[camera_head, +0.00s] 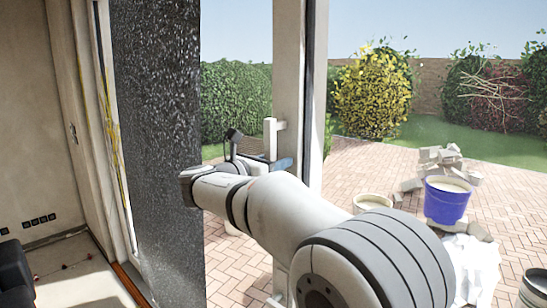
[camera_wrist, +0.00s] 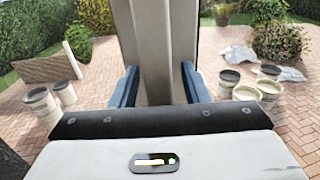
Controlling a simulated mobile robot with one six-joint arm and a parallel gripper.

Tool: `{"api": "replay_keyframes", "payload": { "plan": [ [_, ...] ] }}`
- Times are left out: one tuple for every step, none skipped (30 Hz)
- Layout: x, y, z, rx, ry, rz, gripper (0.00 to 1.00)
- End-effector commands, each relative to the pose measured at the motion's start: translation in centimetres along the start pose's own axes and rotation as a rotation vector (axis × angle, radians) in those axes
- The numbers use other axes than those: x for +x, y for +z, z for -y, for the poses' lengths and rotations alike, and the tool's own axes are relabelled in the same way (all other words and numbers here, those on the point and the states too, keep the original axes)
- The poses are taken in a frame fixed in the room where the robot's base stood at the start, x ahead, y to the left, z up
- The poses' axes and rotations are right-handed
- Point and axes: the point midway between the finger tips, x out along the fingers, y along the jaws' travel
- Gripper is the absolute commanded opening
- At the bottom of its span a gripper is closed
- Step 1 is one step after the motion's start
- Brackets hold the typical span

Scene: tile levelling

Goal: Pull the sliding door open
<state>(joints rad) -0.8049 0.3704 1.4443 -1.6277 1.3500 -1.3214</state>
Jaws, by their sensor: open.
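The sliding door's pale upright frame (camera_head: 289,75) stands at the middle of the head view, with a dark strip along its right side. A white handle (camera_head: 270,138) sticks out from its left side. My gripper (camera_head: 272,163) is at the frame, just below the visible top of the handle. In the wrist view the upright (camera_wrist: 152,40) rises between the two blue fingers of my gripper (camera_wrist: 158,85). The fingers are apart, one on each side of it. The handle's lower part is hidden, and I cannot tell whether the fingers touch anything.
A dark speckled panel (camera_head: 157,140) stands close left of my arm. Outside on brick paving (camera_head: 345,165) are a blue bucket (camera_head: 446,203), a pale bucket (camera_head: 373,202) and rubble (camera_head: 438,158). The wrist view shows several more buckets on both sides.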

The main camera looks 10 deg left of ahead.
Motion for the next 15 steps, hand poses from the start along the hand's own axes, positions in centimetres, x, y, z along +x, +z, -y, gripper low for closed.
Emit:
{"api": "replay_keyframes", "payload": {
  "plan": [
    [0.30, 0.05, -0.02, 0.000, 0.000, 0.000, 0.42],
    [0.40, 0.03, -0.03, 0.000, 0.001, 0.000, 0.42],
    [0.49, 0.00, -0.03, 0.000, 0.001, 0.000, 0.42],
    [0.53, -0.01, -0.04, 0.000, 0.001, 0.000, 0.42],
    [0.54, -0.03, -0.04, 0.000, 0.001, 0.000, 0.42],
    [0.54, -0.04, -0.04, 0.001, 0.002, 0.000, 0.42],
    [0.53, -0.04, -0.04, 0.001, 0.002, 0.000, 0.42],
    [0.52, -0.04, -0.04, 0.001, 0.002, 0.000, 0.42],
    [0.51, -0.05, -0.05, 0.001, 0.002, -0.001, 0.42],
    [0.50, -0.04, -0.05, 0.001, 0.002, -0.001, 0.42],
    [0.50, -0.04, -0.05, 0.001, 0.002, -0.001, 0.39],
    [0.49, -0.04, -0.05, 0.001, 0.002, -0.001, 0.36],
    [0.48, -0.04, -0.05, 0.001, 0.002, -0.001, 0.34],
    [0.48, -0.04, -0.05, 0.001, 0.002, -0.001, 0.31],
    [0.47, -0.03, -0.05, 0.001, 0.002, -0.001, 0.28]
  ]
}}
